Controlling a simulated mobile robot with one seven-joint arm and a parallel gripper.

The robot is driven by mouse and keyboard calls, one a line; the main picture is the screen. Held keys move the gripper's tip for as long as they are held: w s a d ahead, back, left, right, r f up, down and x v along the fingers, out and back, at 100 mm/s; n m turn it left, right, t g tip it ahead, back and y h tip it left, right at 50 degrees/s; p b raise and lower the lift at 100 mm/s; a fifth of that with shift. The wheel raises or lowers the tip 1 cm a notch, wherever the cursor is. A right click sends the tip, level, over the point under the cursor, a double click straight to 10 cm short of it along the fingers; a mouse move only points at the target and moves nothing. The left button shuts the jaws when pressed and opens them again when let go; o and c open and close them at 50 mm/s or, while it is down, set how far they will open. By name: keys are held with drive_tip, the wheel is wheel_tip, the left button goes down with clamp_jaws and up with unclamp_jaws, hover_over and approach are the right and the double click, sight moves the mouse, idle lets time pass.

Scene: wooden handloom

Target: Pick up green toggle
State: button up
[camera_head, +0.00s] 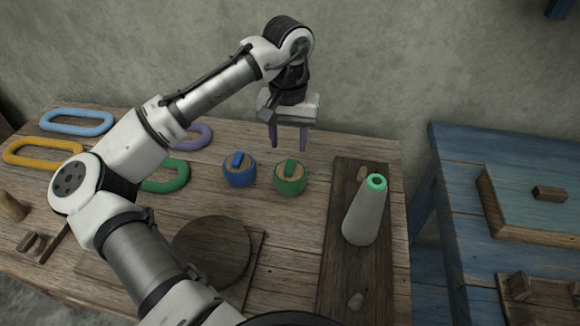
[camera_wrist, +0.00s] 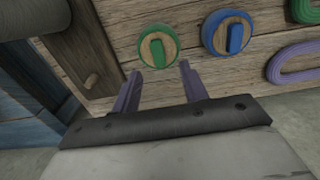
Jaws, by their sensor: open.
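The green toggle (camera_head: 290,170) is a small upright green tab on a round, green-sided base with a wooden top (camera_head: 283,180). It stands on the wooden table, and in the wrist view the toggle (camera_wrist: 157,50) lies just beyond my fingertips. My gripper (camera_head: 289,149) is open and empty, pointing down above and slightly behind the green base in the head view. In the wrist view its two purple fingers (camera_wrist: 158,72) are spread apart, with the toggle roughly between their lines.
A similar blue toggle base (camera_head: 239,176) stands close to the left of the green one. A grey cone with a green top (camera_head: 363,212) stands on a dark board at right. A round dark disc (camera_head: 211,250) lies in front. Coloured loops lie at left, including a yellow one (camera_head: 20,146).

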sight(290, 166)
drive_tip(key=shift+d+f, duration=0.1)
drive_tip(key=shift+f, duration=3.4)
clamp_jaws()
